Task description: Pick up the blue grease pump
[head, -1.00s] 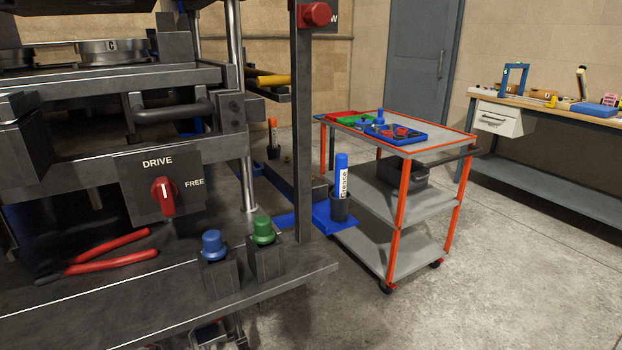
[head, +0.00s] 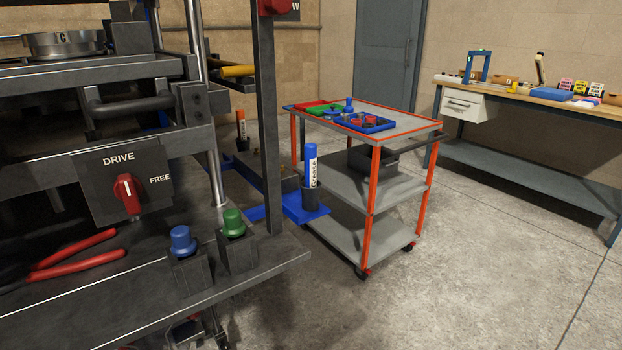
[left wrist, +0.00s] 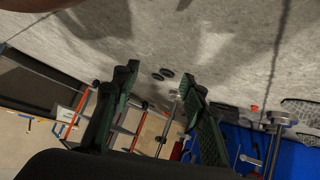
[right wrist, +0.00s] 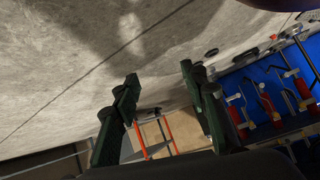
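The blue grease pump (head: 311,168) has a blue cap and a white label reading "Grease". It stands upright in a dark cup on a blue bracket (head: 302,207) at the right side of the press. My left gripper (left wrist: 158,82) is open and empty in the left wrist view, with floor beyond its fingers. My right gripper (right wrist: 158,78) is open and empty in the right wrist view. Neither gripper shows in the head view, and neither wrist view clearly shows the pump.
The press (head: 95,200) fills the left, with a dark post just left of the pump. A grey cart (head: 345,195) with orange posts stands behind the pump. A workbench (head: 540,105) stands at the far right. The floor (head: 450,280) at the front right is clear.

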